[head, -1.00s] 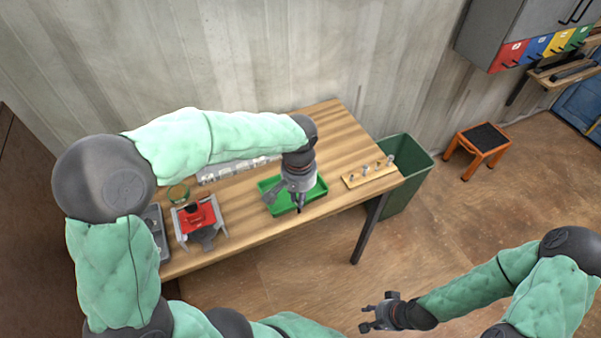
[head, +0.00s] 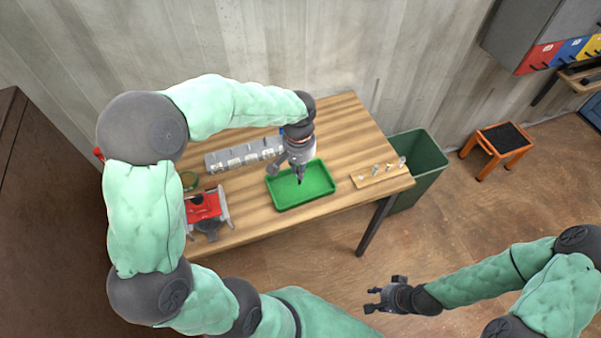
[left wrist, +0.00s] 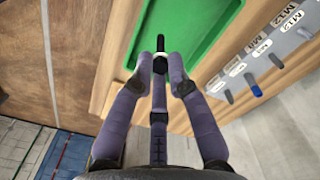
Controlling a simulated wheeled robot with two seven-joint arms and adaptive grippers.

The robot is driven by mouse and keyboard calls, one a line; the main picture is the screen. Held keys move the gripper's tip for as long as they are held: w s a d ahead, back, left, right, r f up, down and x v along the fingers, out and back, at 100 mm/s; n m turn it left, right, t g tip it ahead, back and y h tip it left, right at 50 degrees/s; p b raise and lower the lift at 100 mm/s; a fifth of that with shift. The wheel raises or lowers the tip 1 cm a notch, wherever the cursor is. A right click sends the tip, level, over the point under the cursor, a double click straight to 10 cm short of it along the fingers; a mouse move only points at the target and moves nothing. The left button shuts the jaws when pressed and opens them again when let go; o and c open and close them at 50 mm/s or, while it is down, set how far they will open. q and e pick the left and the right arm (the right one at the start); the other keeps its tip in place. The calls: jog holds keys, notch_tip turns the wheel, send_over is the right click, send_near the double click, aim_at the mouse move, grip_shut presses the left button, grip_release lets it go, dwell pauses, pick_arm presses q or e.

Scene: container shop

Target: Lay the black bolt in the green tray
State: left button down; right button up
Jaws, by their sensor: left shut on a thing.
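My left gripper (head: 300,174) hangs pointing down over the green tray (head: 274,203) in the head view. It is shut on the black bolt (left wrist: 160,43), which sticks out past the fingertips in the left wrist view. A small pale ring or band shows at the bolt between the fingertips. In that view the bolt lies in front of the green tray's floor (left wrist: 195,22); its height above it is hard to tell. The tray looks empty. My right gripper (head: 376,298) is away from the table at the lower right, its fingers apart and empty.
A grey rack (head: 228,158) with labels and several bolts stands behind the tray. A red and grey fixture (head: 204,208) is to the left. A wooden strip with small pegs (head: 384,176) lies to the right, near a green bin (head: 425,155).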

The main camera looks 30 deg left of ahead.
pick_arm(q)
jog(key=shift+w+a+f+b, duration=0.25)
jog(key=shift+w+f, duration=0.35)
jog(key=shift+f, duration=0.75)
jog(key=shift+w+a+f+b, duration=0.1)
jog(key=shift+w+a+f, duration=0.35)
jog(key=shift+f, duration=0.85)
jog(key=shift+w+a+f+b, duration=0.1)
jog(key=shift+w+a+f, duration=0.1)
jog(key=shift+w+f, duration=0.85)
jog(key=shift+s+f, duration=0.35)
jog(key=shift+f, duration=0.05)
jog(key=shift+f, duration=0.1)
jog(key=c, duration=1.2)
grip_release()
